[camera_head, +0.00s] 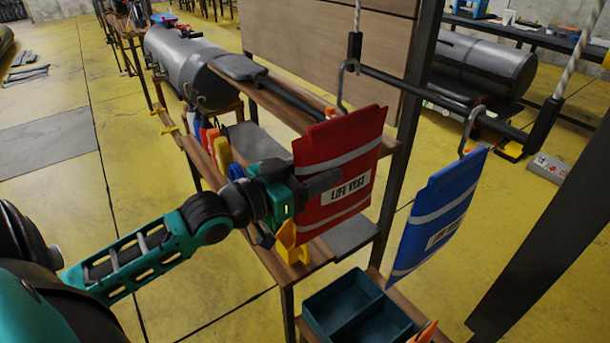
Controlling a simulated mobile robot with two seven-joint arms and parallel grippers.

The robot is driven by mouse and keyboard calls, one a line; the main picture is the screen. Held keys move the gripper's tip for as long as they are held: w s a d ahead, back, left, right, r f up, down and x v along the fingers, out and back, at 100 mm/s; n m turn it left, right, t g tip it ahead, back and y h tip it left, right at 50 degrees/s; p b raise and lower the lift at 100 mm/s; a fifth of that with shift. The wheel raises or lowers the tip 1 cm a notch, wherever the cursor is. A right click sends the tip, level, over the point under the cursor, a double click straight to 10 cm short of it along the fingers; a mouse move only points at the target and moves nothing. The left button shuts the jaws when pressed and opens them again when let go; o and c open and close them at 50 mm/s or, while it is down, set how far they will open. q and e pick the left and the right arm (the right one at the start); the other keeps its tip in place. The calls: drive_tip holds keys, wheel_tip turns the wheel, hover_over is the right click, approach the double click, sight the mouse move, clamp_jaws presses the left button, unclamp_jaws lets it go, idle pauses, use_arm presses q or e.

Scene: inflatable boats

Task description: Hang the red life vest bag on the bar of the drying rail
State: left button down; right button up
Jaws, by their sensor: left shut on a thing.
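The red life vest bag (338,150), a flat bag with pale stripes and a "LIFE VEST" label, is upright in the middle of the head view. My left gripper (318,184) is shut on its left side. The bag's grey hook (342,88) rises above its top edge, close to the left end of the dark bar (420,93) of the drying rail. I cannot tell whether the hook touches the bar. A blue bag (437,215) hangs from the bar by its own hook, to the right. My right gripper is not in view.
A wooden bench (268,100) with a dark paddle-like piece stands behind the bag. A dark upright post (408,130) is just right of it. A teal divided tray (358,308) sits below. Ropes (572,50) hold the bar's ends. Yellow floor is open at left.

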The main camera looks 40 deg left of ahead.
sight(356, 165)
use_arm(q)
drive_tip(key=shift+b+x, duration=0.7)
drive_tip(key=shift+x, duration=2.05)
drive_tip(key=shift+b+x, duration=0.7)
drive_tip(key=shift+x, duration=1.25)
drive_tip(key=shift+w+d+f, duration=0.1)
drive_tip(key=shift+w+f, duration=0.05)
drive_tip(key=shift+f, duration=0.05)
drive_tip(key=shift+f+b, duration=0.65)
drive_tip(key=shift+f, duration=0.55)
drive_tip(key=c, duration=0.6)
unclamp_jaws()
drive_tip(key=shift+o, duration=1.4)
drive_tip(key=shift+f, duration=0.1)
